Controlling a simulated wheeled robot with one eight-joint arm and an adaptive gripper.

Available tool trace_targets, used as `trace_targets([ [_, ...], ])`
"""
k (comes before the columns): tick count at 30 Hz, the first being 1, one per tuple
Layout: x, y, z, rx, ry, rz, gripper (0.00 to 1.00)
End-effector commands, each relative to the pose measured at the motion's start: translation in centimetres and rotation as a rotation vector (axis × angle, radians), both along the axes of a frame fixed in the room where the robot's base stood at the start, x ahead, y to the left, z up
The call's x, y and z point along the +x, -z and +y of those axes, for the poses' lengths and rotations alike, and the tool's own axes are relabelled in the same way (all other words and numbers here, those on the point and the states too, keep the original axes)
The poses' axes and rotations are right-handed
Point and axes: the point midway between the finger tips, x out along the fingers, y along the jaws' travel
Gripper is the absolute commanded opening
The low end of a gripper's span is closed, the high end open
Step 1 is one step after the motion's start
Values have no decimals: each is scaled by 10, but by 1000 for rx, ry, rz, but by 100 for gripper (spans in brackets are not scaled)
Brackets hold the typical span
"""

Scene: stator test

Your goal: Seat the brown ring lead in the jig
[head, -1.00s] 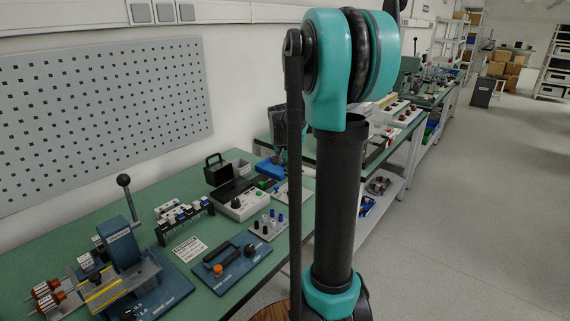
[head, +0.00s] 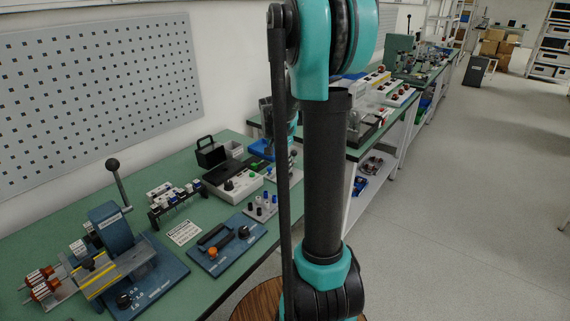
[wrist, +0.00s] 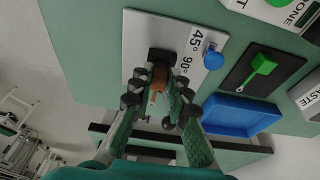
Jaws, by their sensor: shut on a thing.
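In the wrist view my gripper (wrist: 160,90) is shut on the brown ring lead (wrist: 160,75), a small brown piece with a paler end. The jig (wrist: 145,33) is a white plate marked 45° and 90°, with a black block (wrist: 160,55) and a blue knob. The lead is in front of the black block. I cannot tell whether they touch, and the ring end is hidden. In the head view my arm hides the gripper's fingers and the jig.
A blue knob (wrist: 213,58) stands right of the fingers. A blue tray (wrist: 240,115) and a green piece (wrist: 263,65) on a black pad lie further right. The head view shows a crowded green bench (head: 55,220) with a blue lever fixture (head: 115,230); open floor lies right.

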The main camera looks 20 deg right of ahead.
Motion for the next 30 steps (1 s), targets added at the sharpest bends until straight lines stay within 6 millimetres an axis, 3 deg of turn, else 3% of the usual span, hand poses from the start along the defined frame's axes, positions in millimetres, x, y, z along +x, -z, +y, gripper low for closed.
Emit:
trace_targets([
  [30,0,6,0,0,0,0,0],
])
